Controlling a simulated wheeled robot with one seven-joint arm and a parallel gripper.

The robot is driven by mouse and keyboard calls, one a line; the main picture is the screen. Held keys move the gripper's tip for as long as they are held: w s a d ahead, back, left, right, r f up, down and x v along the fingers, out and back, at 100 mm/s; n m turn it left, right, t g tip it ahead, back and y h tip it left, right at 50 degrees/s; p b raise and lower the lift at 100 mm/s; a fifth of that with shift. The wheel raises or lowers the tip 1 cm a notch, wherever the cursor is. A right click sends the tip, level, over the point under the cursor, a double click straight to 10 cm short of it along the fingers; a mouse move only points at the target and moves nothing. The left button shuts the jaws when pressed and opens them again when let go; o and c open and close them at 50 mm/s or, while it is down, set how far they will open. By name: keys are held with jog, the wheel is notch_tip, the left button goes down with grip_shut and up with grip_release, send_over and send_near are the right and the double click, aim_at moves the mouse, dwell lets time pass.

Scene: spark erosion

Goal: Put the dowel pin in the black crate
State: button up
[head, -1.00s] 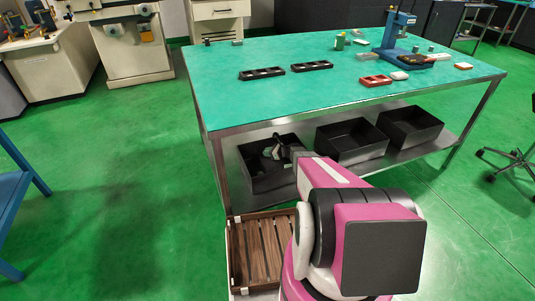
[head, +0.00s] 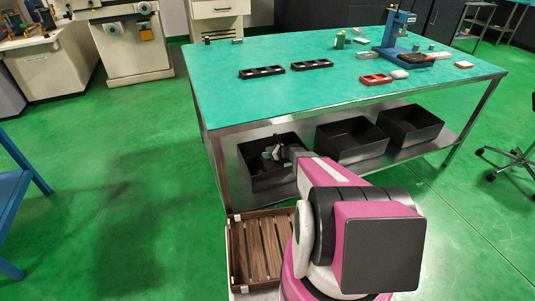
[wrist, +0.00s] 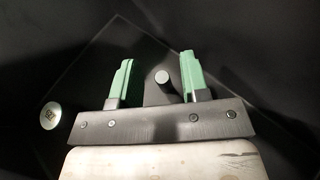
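My gripper (wrist: 157,61) is open, with its two green fingers spread apart. In the head view my gripper (head: 272,153) is down inside the left black crate (head: 268,181) on the shelf under the table. In the wrist view the dark crate interior (wrist: 235,45) surrounds the fingers. A small cylinder with a pale round end, seemingly the dowel pin (wrist: 162,77), shows between the fingers with space on both sides. Its lower part is hidden by the gripper body. A round metal piece (wrist: 50,116) lies left of the gripper in the crate.
Two more black crates (head: 350,155) (head: 410,137) stand to the right on the lower shelf (head: 385,168). The green tabletop (head: 270,105) above holds dark trays, a red tray and a blue press. A wooden slatted box (head: 262,250) is beside my base.

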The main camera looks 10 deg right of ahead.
jog(key=shift+r, duration=0.1)
jog(key=shift+r, duration=0.35)
jog(key=v, duration=1.2)
jog(key=shift+r, duration=0.15)
